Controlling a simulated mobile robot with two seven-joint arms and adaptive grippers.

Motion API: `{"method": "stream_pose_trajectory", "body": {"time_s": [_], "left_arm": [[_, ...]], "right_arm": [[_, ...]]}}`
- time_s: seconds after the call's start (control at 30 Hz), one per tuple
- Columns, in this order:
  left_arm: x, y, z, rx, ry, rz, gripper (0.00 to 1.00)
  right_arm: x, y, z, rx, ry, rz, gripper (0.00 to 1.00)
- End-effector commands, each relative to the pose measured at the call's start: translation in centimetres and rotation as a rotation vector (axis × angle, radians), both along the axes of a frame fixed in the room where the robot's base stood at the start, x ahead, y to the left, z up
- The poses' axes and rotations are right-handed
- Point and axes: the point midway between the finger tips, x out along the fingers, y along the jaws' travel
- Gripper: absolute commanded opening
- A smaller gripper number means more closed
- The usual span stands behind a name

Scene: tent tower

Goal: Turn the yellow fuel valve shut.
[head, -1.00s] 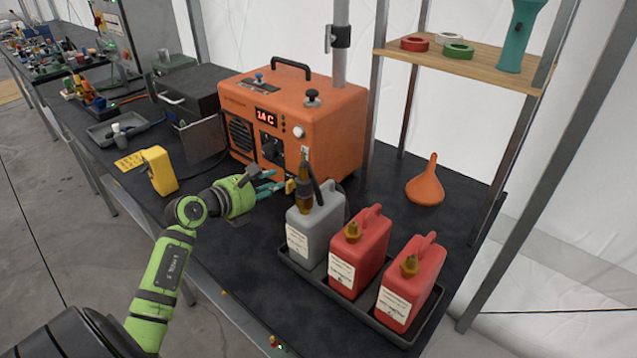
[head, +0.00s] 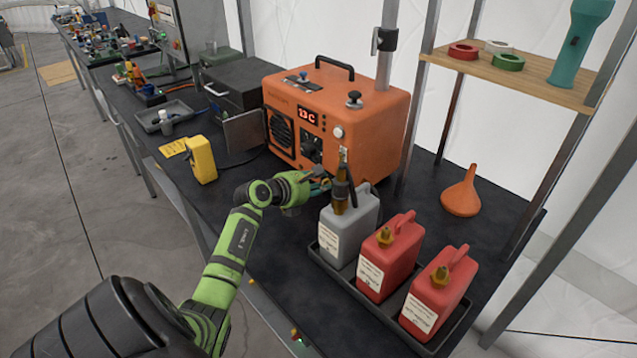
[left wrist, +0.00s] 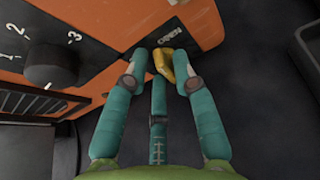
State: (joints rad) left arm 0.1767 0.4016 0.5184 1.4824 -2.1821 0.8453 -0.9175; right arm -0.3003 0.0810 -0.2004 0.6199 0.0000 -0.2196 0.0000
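The yellow fuel valve (left wrist: 165,66) is on the lower front of the orange generator (head: 370,110), beside a label reading OPEN. My left gripper (left wrist: 161,62) has its teal fingers around the valve. The right finger overlaps part of it, and the left fingertip is very close to it. I cannot tell if the fingers press on it. In the head view my left gripper (head: 322,184) is at the generator's front right, just left of the grey can (head: 345,235); the valve is hidden there. My right gripper is not in view.
Two red cans (head: 388,258) (head: 440,290) stand with the grey can in a black tray (head: 335,268). An orange funnel (head: 461,195) is at the right. A yellow device (head: 201,160) stands left of my arm. A black dial (left wrist: 50,65) is near the fingers.

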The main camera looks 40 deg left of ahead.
Motion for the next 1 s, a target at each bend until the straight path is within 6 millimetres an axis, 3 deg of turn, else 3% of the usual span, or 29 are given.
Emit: {"method": "stream_pose_trajectory", "body": {"time_s": [0.07,0.17,0.67,1.0], "left_arm": [[-0.01,-0.01,0.01,0.000,0.000,0.000,0.27],[-0.01,0.00,0.03,0.000,-0.001,0.000,0.00],[-0.04,0.22,0.03,-0.067,0.007,0.001,0.00],[-0.02,0.76,-0.30,-0.324,0.031,0.001,0.00]], "right_arm": [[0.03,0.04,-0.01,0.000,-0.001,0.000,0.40],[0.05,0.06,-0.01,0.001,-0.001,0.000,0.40],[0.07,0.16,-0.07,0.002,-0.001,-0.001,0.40],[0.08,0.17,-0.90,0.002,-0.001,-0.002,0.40]]}}
